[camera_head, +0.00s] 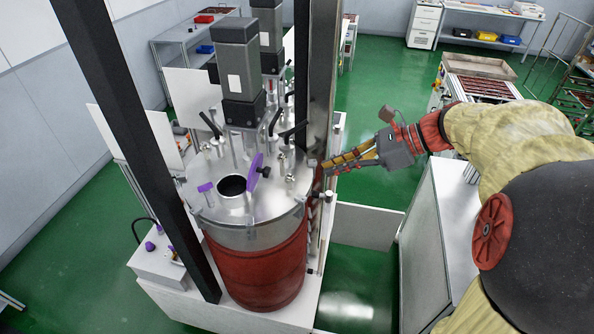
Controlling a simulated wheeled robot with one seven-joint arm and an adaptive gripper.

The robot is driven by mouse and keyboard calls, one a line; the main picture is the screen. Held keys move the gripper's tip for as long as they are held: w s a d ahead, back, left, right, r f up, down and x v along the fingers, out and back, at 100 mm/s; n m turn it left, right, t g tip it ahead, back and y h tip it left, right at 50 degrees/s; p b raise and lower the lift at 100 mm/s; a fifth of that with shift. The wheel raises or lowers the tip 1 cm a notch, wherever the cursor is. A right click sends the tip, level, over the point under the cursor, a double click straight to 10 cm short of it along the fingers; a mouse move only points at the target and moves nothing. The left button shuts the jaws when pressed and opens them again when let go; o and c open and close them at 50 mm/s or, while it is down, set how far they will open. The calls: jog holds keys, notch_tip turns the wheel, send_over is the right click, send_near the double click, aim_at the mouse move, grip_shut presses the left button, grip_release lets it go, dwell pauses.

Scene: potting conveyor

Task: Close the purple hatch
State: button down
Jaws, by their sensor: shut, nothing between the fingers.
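The purple hatch (254,170) stands raised, on edge, on the lid (262,207) of the red tank (258,268). A dark knob shows on its right face. The round opening (232,186) just left of the hatch is uncovered and dark inside. A small purple clamp piece (206,188) stands left of the opening. My gripper (326,167) is shut and empty. It points left, to the right of the hatch, near the tank's right edge and apart from the hatch. I cannot tell its exact height over the lid.
A grey motor block (240,72) and several black-handled levers rise behind the hatch. A white cabinet (440,235) stands at the right.

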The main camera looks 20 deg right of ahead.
jog(key=w+a+r+p+x, duration=0.1)
jog(key=r+p+x, duration=0.1)
jog(key=x, duration=1)
jog(key=shift+a, duration=0.3)
jog(key=shift+w, duration=0.15)
jog(key=shift+w+a+r+p, duration=0.1)
jog(key=shift+a+r+p, duration=0.1)
jog(key=shift+p, duration=0.2)
